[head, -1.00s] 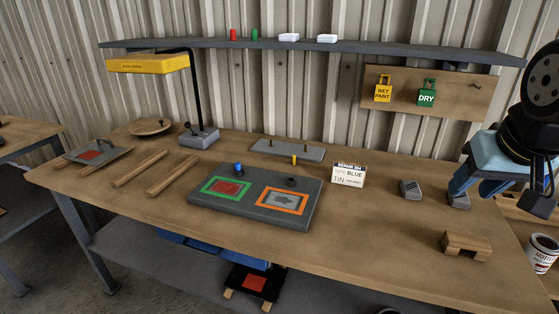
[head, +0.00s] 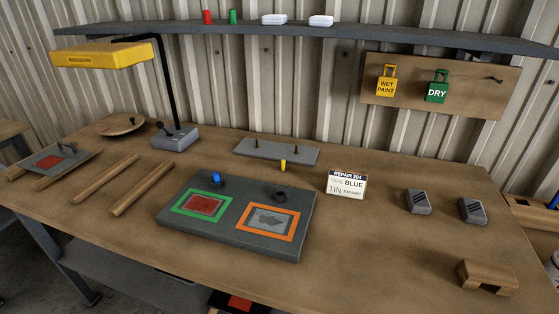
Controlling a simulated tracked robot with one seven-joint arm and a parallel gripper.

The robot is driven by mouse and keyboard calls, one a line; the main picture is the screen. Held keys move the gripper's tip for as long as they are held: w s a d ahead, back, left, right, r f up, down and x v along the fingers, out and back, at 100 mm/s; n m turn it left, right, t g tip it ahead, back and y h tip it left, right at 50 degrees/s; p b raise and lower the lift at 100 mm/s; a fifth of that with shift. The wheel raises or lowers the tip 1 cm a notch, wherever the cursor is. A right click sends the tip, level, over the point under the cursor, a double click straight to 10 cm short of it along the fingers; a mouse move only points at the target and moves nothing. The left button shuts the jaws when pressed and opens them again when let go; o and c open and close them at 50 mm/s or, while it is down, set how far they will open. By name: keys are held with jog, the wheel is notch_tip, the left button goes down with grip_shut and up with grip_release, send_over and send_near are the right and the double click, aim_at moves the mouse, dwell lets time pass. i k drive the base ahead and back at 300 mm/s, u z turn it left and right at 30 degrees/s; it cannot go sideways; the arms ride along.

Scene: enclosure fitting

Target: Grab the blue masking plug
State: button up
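The blue masking plug (head: 215,178) stands upright at the back left of the dark grey board (head: 228,226), behind the green-framed red panel (head: 203,205). A small dark round piece (head: 279,192) sits to its right on the same board, behind the orange-framed grey panel (head: 267,221). A yellow plug (head: 283,165) stands behind the board, in front of a grey plate with two pegs (head: 277,151). My gripper is not in view.
A yellow lamp (head: 103,54) rises at the back left. Two wooden rods (head: 140,184) lie left of the board. A repair card (head: 346,185), two grey wedge blocks (head: 419,201) and a notched wooden block (head: 487,278) stand to the right.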

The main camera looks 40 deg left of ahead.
aim_at(215, 176)
jog(key=u, duration=0.2)
jog(key=i, duration=0.1)
jog(key=z, duration=1.15)
jog(key=k, duration=2.6)
jog(key=u, duration=1.8)
jog(key=i, duration=1.05)
jog(key=u, duration=0.1)
